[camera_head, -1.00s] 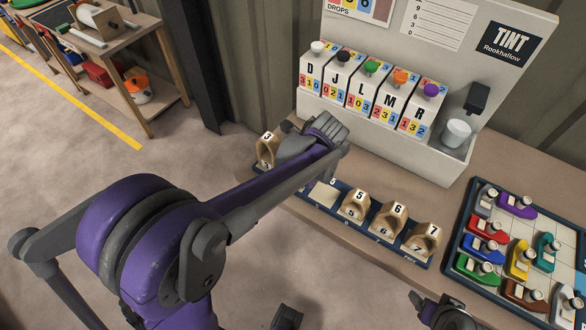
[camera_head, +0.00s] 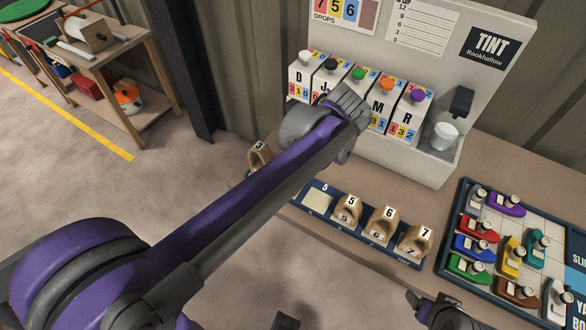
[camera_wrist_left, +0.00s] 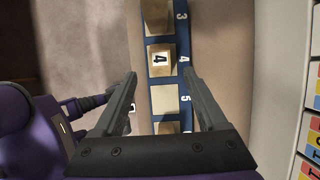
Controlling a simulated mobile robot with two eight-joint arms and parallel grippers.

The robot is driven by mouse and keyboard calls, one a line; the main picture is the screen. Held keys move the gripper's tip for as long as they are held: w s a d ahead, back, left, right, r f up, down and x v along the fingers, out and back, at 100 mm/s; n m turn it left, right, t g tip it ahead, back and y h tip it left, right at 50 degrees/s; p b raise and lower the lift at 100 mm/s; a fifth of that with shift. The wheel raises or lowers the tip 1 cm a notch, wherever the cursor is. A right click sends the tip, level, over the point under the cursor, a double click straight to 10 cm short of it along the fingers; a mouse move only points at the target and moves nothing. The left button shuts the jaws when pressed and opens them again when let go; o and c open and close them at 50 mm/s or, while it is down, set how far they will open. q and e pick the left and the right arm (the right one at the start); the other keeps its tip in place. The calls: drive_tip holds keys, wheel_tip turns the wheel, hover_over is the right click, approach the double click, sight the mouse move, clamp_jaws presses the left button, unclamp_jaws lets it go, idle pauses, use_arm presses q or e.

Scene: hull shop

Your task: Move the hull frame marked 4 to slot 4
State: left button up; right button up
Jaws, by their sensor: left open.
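The hull frame marked 4 (camera_wrist_left: 160,61) is a tan block in the left wrist view. It sits on the blue rack (camera_wrist_left: 152,103) beside the printed number 4, apart from both fingers. My left gripper (camera_wrist_left: 160,77) is open and empty, its fingers spread above the rack. In the head view my left arm hides this frame, and the fingers do not show. The bare pale pocket (camera_wrist_left: 165,98) beside the printed 5 also shows in the head view (camera_head: 317,200). My right gripper (camera_head: 437,305) is at the bottom edge, its jaws unclear.
Frames marked 5 (camera_head: 347,210), 6 (camera_head: 384,222) and 7 (camera_head: 415,240) stand along the rack; frame 3 (camera_head: 258,156) is at its far end. The tint dispenser (camera_head: 433,165) stands close behind my left wrist. A tray of coloured boats (camera_head: 448,265) lies to the right.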

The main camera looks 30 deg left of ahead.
use_arm(q)
drive_tip(key=s+d+f+n+t+h, duration=0.1)
drive_tip(key=s+f+n, duration=0.3)
drive_tip(key=s+n, duration=0.4)
drive_tip(key=s+d+f+n+t+h, duration=0.1)
drive_tip(key=s+f+n+t+h, duration=0.2)
drive_tip(key=s+n, duration=0.5)
drive_tip(key=f+n, duration=0.1)
drive_tip(key=n, duration=0.1)
drive_tip(key=shift+d+n+t, duration=0.2)
drive_tip(key=shift+n+t, duration=0.2)
drive_tip(key=shift+s+f, duration=0.1)
